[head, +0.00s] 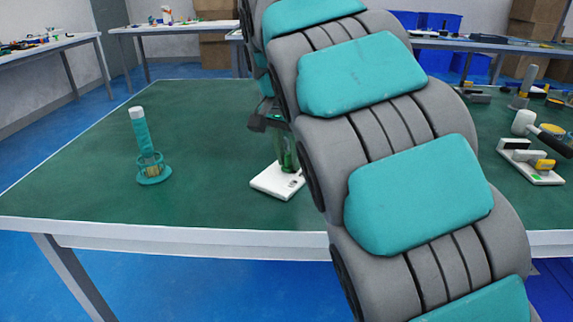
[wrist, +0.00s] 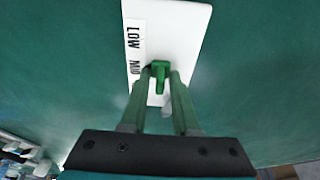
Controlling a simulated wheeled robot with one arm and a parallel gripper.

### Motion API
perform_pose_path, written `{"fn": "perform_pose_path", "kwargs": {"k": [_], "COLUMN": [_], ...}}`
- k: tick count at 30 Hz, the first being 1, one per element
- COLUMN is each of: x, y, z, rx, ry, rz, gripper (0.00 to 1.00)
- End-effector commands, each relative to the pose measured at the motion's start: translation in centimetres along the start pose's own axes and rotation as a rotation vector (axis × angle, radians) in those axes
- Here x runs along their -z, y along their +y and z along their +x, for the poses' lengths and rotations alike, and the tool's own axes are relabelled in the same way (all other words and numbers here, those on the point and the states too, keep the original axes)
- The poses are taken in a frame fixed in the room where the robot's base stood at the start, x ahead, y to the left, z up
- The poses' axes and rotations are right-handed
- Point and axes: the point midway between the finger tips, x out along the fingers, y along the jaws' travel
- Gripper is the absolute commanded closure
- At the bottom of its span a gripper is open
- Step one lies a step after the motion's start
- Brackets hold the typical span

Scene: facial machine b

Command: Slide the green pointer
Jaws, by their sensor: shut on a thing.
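The green pointer (wrist: 160,69) stands on a white plate (wrist: 178,22) in the wrist view. The plate carries a label strip (wrist: 133,38) reading LOW and, nearer my gripper, what looks like MID. The pointer is beside the MID lettering; any lettering beyond that is hidden by my fingers. My gripper (wrist: 160,76) has its green fingers on both sides of the pointer, shut on it. In the head view the plate (head: 270,184) lies on the green table near its front edge. There my gripper (head: 286,160) reaches down over the plate, and the pointer cannot be made out.
A teal holder with a white-capped tube (head: 140,135) stands to the left on the green table (head: 80,185). A white block device (head: 530,172) and a hammer-like tool (head: 525,123) lie at the right. My arm hides the middle. Table between holder and plate is clear.

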Motion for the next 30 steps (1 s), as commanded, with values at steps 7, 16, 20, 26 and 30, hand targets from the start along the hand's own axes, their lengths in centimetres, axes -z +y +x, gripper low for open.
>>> {"fn": "perform_pose_path", "kwargs": {"k": [7,16,20,26,30], "x": [0.1,0.1,0.3,0.6,0.8], "y": [0.0,0.0,-0.1,-0.1,-0.1], "z": [-0.1,-0.2,-0.9,-2.6,-3.8], "rx": [0.001,0.001,0.003,0.004,0.002], "ry": [0.001,0.001,0.002,0.003,0.001], "rz": [0.0,0.0,0.0,0.001,0.0], "gripper": [0.68,0.68,0.68,0.68,0.68]}}
